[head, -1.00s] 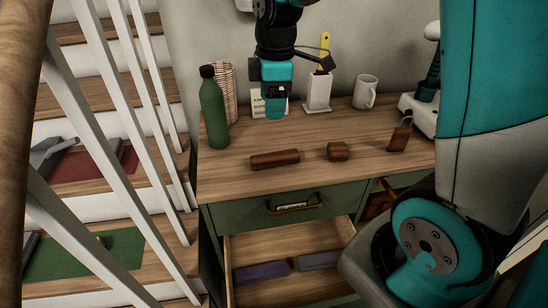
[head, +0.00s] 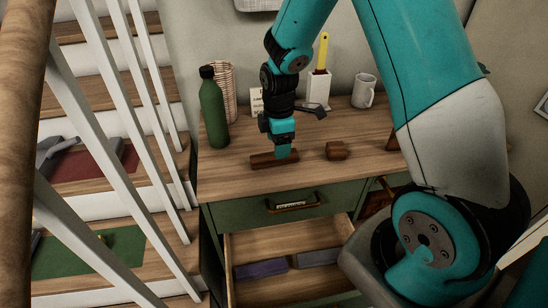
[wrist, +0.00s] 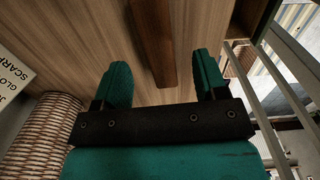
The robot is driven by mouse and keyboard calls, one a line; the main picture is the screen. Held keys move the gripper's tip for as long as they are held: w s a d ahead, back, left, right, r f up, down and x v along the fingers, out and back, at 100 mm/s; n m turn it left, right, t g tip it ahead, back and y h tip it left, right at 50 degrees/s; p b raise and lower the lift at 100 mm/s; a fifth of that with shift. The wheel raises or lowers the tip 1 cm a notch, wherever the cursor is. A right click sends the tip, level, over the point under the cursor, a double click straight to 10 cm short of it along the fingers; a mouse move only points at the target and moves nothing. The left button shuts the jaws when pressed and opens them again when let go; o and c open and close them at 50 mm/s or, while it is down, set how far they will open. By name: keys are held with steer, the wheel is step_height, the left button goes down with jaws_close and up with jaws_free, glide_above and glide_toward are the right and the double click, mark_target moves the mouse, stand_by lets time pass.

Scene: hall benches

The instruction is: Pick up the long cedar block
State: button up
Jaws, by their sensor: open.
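The long cedar block (head: 269,160) is a reddish-brown bar lying flat near the front edge of the wooden dresser top. My gripper (head: 283,153) points down at its right part, open. A short block (head: 337,151) of similar brown lies to the right.
A green bottle (head: 213,115) and a wicker basket (head: 230,90) stand to the left. A white holder (head: 318,90) and a mug (head: 364,92) stand behind. Another brown piece (head: 391,142) is partly hidden by my arm. An open drawer (head: 290,290) juts out below.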

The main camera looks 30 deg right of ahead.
step_height(320, 180, down, 5)
steer(key=shift+w+r+p, duration=0.1)
steer(key=shift+r+p, duration=0.1)
steer(key=shift+p, duration=0.25)
steer(key=shift+c, duration=0.2)
steer(key=c, duration=1)
steer(key=shift+r, duration=0.15)
